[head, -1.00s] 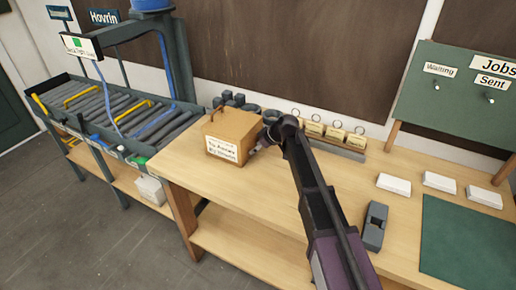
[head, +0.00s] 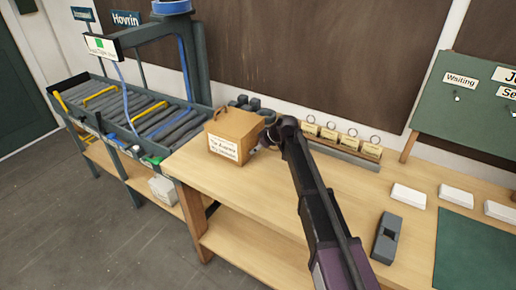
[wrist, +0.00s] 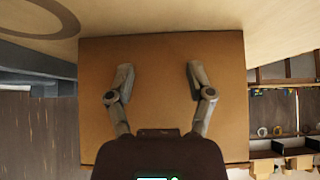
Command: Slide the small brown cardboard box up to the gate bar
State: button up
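The small brown cardboard box (head: 238,128) sits on the wooden bench near its left end, close to the roller conveyor. It has a white label on its front and a small brown loop on top. My gripper (head: 260,147) is at the box's right side. In the wrist view my gripper (wrist: 160,78) has its two fingers apart, with the brown box face (wrist: 160,55) filling the space ahead. Nothing is between the fingers; contact with the face cannot be told. Yellow bars (head: 99,94) cross the conveyor; which one is the gate bar is unclear.
The roller conveyor (head: 150,118) adjoins the bench (head: 290,190) on the left, under a dark overhead frame (head: 195,60). Dark cylinders (head: 250,104) stand behind the box. Tags on a rack (head: 340,140) lie behind my arm. A grey block (head: 387,238) and white cards (head: 408,195) are to the right.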

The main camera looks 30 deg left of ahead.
jog(key=shift+a, duration=0.1)
jog(key=shift+w+a, duration=0.15)
jog(key=shift+a, duration=1.45)
jog(key=shift+w+a, duration=0.15)
jog(key=shift+a, duration=1.4)
jog(key=shift+w+a, duration=0.15)
jog(key=shift+a, duration=1.5)
jog(key=shift+w+a, duration=0.1)
jog(key=shift+a, duration=1.5)
jog(key=shift+w+a, duration=0.15)
jog(key=shift+a, duration=1.3)
jog(key=shift+w+a, duration=0.1)
jog(key=shift+a, duration=1.7)
jog(key=shift+a, duration=0.1)
